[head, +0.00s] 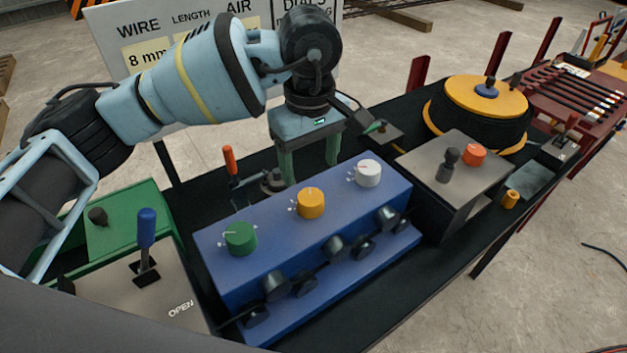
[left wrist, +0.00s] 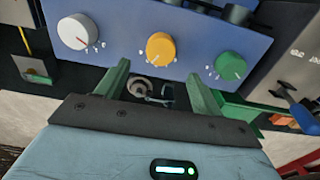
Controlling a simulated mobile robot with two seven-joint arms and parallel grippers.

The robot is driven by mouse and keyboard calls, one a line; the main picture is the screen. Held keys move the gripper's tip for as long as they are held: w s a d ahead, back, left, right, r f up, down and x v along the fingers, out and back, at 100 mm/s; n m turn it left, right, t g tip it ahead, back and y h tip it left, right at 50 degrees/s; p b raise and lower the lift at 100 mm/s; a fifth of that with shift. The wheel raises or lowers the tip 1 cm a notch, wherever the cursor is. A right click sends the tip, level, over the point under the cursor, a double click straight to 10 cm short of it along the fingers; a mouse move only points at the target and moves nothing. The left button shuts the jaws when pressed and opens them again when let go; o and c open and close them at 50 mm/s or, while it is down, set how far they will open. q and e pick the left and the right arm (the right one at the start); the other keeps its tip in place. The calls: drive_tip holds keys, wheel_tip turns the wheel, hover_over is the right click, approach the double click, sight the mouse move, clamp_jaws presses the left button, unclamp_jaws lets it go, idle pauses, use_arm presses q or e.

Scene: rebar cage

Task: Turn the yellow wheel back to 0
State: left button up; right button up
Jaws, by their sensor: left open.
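The yellow wheel (head: 311,203) is a round dial in the middle of the top of a blue box (head: 232,282). It stands between a green dial (head: 241,238) and a white dial (head: 368,173). My left gripper (head: 310,170) is open and empty behind the box, its green fingers pointing down. In the left wrist view the yellow wheel (left wrist: 160,49) lies just past the gap between the spread fingers (left wrist: 160,70), apart from them. Small marks ring its lower side there, too small to read. My right gripper is in neither view.
An orange-handled lever (head: 229,160) stands behind the box, left of my gripper. A blue-handled lever (head: 147,228) on a grey panel is at the left. A grey box (head: 456,180) with a red knob is at the right. A sign board (head: 130,42) stands behind.

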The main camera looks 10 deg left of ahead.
sight(311, 196)
use_arm(q)
drive_tip(key=shift+s+f, duration=0.1)
drive_tip(key=shift+s, duration=0.1)
drive_tip(key=shift+f, duration=0.3)
wheel_tip(311, 196, down, 6)
drive_tip(key=shift+w+r+p, duration=0.1)
drive_tip(key=shift+p, duration=0.2)
drive_tip(key=shift+f, duration=0.6)
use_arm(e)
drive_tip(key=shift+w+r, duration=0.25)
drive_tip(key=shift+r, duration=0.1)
use_arm(q)
drive_tip(key=c, duration=1)
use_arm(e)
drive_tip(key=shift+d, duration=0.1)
